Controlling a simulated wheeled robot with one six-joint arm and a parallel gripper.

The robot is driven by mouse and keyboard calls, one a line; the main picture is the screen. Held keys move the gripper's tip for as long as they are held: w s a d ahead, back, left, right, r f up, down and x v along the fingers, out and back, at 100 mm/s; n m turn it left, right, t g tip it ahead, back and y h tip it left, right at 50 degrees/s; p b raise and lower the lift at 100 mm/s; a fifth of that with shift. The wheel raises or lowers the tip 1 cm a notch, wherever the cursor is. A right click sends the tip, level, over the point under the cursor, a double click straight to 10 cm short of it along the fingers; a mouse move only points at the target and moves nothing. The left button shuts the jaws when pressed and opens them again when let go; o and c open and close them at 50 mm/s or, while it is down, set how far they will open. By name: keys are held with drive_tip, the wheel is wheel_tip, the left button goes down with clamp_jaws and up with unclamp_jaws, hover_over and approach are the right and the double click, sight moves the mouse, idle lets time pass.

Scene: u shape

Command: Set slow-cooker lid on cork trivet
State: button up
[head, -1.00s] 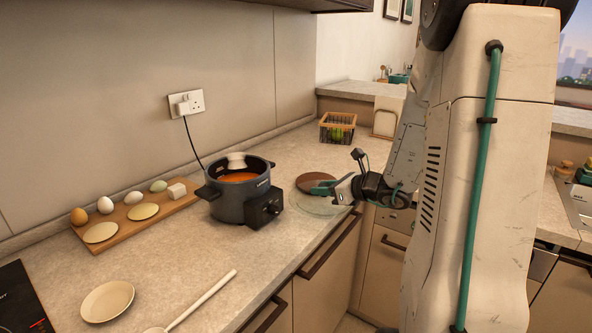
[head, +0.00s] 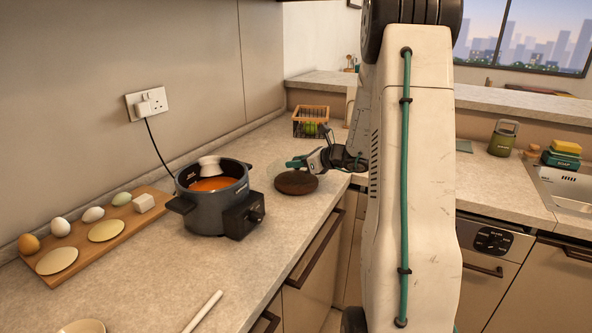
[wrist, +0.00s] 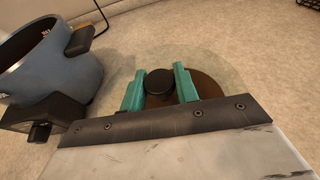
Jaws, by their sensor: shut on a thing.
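The slow-cooker lid is a clear glass disc with a black knob. In the wrist view the lid (wrist: 150,60) spreads around my gripper (wrist: 160,82), whose teal fingers are shut on the knob. In the head view the lid (head: 275,170) is faint, under my gripper (head: 294,163). The cork trivet (head: 297,183) is a dark brown disc on the counter, just in front of the fingers. In the wrist view the trivet (wrist: 208,90) shows through the lid's right part, so the two overlap off-centre. The gap between lid and trivet is hard to tell.
The open slow cooker (head: 212,200), with orange contents and a white item inside, stands left of the trivet. A wire basket (head: 311,121) stands behind. A board (head: 95,235) with eggs and discs lies at left. Counter in front of the trivet is clear.

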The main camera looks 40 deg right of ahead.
drive_tip(key=shift+w+d+f, duration=0.1)
drive_tip(key=shift+w+d, duration=0.45)
drive_tip(key=shift+w, duration=0.35)
drive_tip(key=shift+f, duration=1.75)
drive_tip(key=shift+f, duration=0.1)
drive_tip(key=o, duration=1.1)
